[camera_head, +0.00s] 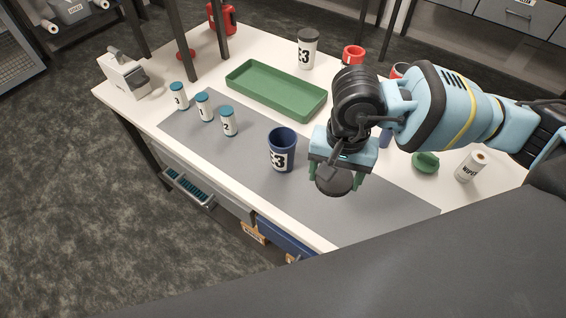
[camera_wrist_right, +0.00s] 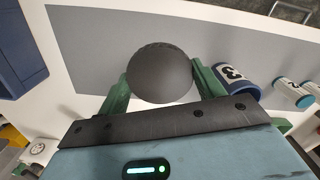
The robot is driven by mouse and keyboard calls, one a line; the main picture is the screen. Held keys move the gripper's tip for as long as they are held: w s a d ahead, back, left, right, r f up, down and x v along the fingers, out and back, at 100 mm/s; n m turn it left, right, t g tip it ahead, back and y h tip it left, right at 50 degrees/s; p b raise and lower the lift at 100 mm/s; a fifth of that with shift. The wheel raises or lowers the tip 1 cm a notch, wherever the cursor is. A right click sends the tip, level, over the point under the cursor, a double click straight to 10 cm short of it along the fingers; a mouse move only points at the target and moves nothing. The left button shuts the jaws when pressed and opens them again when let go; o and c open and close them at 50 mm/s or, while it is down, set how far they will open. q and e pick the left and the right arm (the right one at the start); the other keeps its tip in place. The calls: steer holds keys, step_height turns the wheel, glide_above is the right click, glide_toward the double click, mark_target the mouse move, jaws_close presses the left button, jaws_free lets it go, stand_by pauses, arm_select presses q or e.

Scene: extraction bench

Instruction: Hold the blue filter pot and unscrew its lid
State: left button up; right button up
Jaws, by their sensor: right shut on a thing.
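The blue filter pot (camera_head: 282,158) stands upright and open on the grey mat, its label facing me. In the right wrist view the pot (camera_wrist_right: 247,82) shows just beyond one finger. My right gripper (camera_head: 338,176) is shut on a round dark lid (camera_head: 336,184), with a green finger on each side of it. The lid also shows between the fingers in the right wrist view (camera_wrist_right: 160,74). The lid is apart from the pot, to its right, and appears held above the mat. My left gripper is not in view, and nothing holds the pot.
Three white vials with teal caps, one of them (camera_head: 228,121), stand left of the pot. A green tray (camera_head: 262,104) lies behind. The front mat is clear.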

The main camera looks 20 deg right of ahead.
mark_target(323, 185)
steer(key=f+m, duration=0.1)
steer(key=m, duration=0.1)
steer(key=a+f+m, duration=0.1)
steer(key=m, duration=0.2)
steer(key=a+f+m, duration=0.1)
steer(key=m, duration=0.2)
steer(key=shift+w+a, duration=0.1)
steer(key=m, duration=0.2)
steer(key=a+f+m, duration=0.1)
steer(key=m, duration=0.1)
steer(key=f+m, duration=0.1)
steer(key=shift+a+m, duration=0.2)
steer(key=shift+m, duration=0.2)
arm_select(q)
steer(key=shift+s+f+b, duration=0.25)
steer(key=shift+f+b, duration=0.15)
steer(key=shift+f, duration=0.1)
arm_select(e)
steer(key=a+f+m, duration=0.1)
steer(key=m, duration=0.3)
steer(key=a+f+m, duration=0.1)
steer(key=f+m, duration=0.1)
steer(key=m, duration=0.3)
steer(key=s+a+f+m, duration=0.1)
steer(key=m, duration=0.4)
steer(key=shift+f, duration=0.3)
